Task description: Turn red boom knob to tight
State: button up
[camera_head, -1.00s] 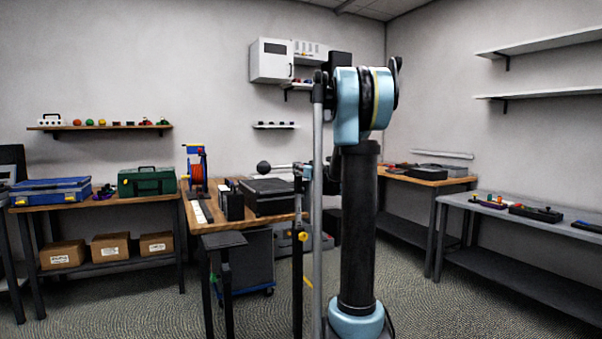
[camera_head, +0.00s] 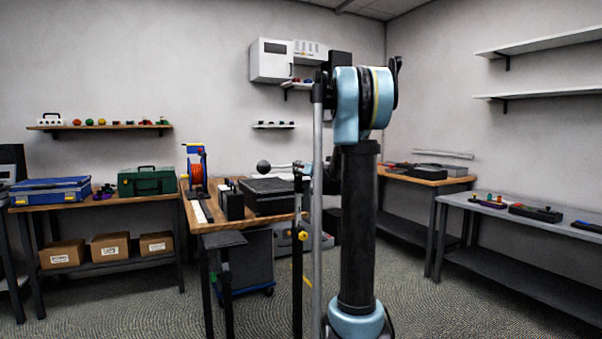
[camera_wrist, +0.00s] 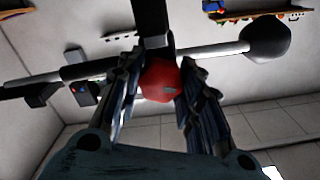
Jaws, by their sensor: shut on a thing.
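The red boom knob (camera_wrist: 158,76) shows in the middle of the wrist view, with a small grey mark on its face. My gripper (camera_wrist: 157,88) is shut on it, one dark finger on each side. The boom (camera_wrist: 205,50) is a pale rod crossing behind the knob and ending in a black ball (camera_wrist: 266,39). In the head view the boom's ball (camera_head: 263,167) stands out to the left above the wooden table. There the knob and my fingers are hidden behind the stand and my arm. I cannot read any tight marking.
The wooden table (camera_head: 229,224) holds a black case (camera_head: 270,197) and an orange cable reel (camera_head: 197,172). A dark post with a yellow knob (camera_head: 303,236) stands in front of it. Floor to the right (camera_head: 428,305) is clear.

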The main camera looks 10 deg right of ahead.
jog(key=shift+d, duration=0.1)
jog(key=o, duration=1.1)
jog(key=shift+c, duration=0.2)
jog(key=v, duration=1.1)
jog(key=shift+s, duration=0.35)
jog(key=shift+d, duration=0.15)
